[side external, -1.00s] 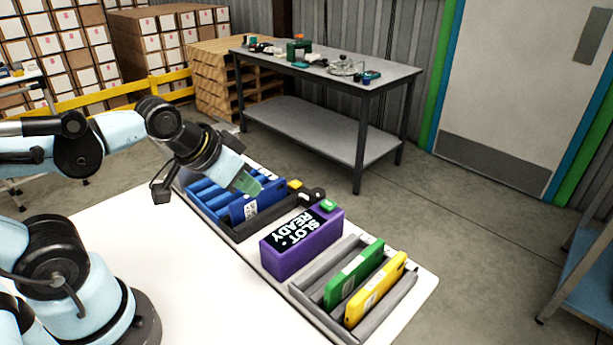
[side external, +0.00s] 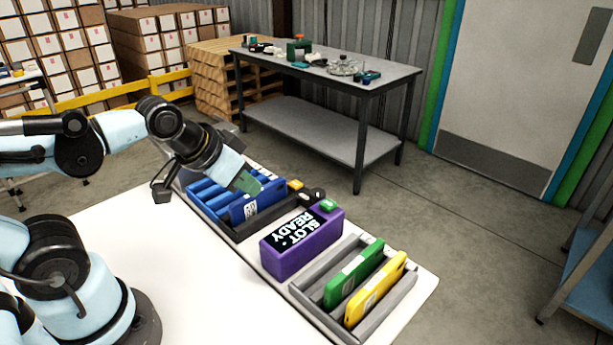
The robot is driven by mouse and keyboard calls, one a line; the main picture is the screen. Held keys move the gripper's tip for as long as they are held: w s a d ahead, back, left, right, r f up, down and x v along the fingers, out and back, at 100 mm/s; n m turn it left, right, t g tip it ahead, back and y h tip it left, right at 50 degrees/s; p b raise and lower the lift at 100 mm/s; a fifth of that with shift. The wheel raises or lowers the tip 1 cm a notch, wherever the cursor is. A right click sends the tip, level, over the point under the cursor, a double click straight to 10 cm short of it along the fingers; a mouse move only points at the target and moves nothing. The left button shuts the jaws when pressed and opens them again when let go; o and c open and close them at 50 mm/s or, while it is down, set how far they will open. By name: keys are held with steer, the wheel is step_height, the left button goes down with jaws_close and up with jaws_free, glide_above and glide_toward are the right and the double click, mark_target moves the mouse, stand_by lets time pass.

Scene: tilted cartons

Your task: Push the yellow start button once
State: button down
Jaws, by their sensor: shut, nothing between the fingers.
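A small yellow button (side external: 295,185) sits at the far edge of the white table, just behind the grey tray and left of a black rounded part. My gripper (side external: 248,183) points down and to the right above the blue pieces. Its greenish end is shut and empty, a short way left of the yellow button and apart from it in the picture. A green button (side external: 328,204) sits on the box's far end.
A grey tray (side external: 283,219) holds several blue pieces (side external: 208,189) under my gripper. Another grey tray (side external: 328,326) holds a green piece (side external: 352,274) and a yellow piece (side external: 377,290). The white table (side external: 180,255) is clear in front of the purple box.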

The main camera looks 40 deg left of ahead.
steer(key=w+a+r+n+h, duration=0.2)
steer(key=w+a+n, duration=0.1)
steer(key=w, duration=0.6)
steer(key=n+t, duration=0.2)
glide_above(291, 184)
step_height(291, 184, down, 2)
steer(key=shift+f+h, duration=0.1)
steer(key=shift+h, duration=0.3)
steer(key=shift+f, duration=4.4)
steer(key=shift+f, duration=0.1)
steer(key=shift+f, duration=0.35)
